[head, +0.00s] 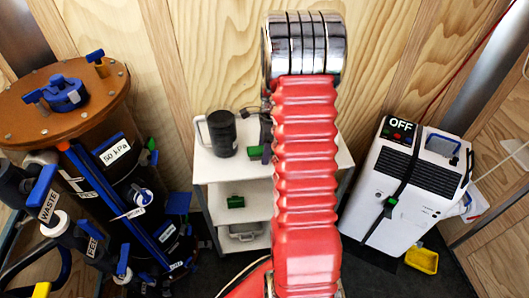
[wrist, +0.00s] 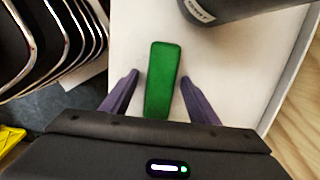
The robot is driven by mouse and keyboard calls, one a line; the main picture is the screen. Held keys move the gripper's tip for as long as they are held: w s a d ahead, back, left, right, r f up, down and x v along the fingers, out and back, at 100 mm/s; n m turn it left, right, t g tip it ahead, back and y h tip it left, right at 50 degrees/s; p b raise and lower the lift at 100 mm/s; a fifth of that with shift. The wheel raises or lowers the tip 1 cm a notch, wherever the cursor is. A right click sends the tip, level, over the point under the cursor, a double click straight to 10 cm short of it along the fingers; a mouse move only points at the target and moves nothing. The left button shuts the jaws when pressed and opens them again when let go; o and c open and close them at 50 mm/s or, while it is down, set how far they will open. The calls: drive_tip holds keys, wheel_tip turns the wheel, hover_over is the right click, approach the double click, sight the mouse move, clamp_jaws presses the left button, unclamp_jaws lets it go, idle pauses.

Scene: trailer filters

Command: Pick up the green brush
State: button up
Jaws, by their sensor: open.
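The green brush (wrist: 162,85) shows in the wrist view as a long, rounded green block on a white surface. My gripper (wrist: 159,76) is open, with one purple finger on each side of the brush and a gap on both sides. The brush's near end meets the edge of my gripper body in the picture. In the head view, a bit of green (head: 255,153), likely the brush, shows on the top of the white shelf cart (head: 215,172), beside my red arm. My arm hides most of that spot.
A dark mug (head: 222,134) stands left of the brush; it also shows in the wrist view (wrist: 225,8). Another green item (head: 235,202) lies on the middle shelf. A brown-lidded tank (head: 100,130) stands left, a white machine (head: 395,190) marked OFF right.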

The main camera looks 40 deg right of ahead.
drive_tip(key=shift+c, duration=0.6)
drive_tip(key=c, duration=1.1)
wheel_tip(320, 180, up, 10)
drive_tip(key=shift+r, duration=0.1)
idle(0.3)
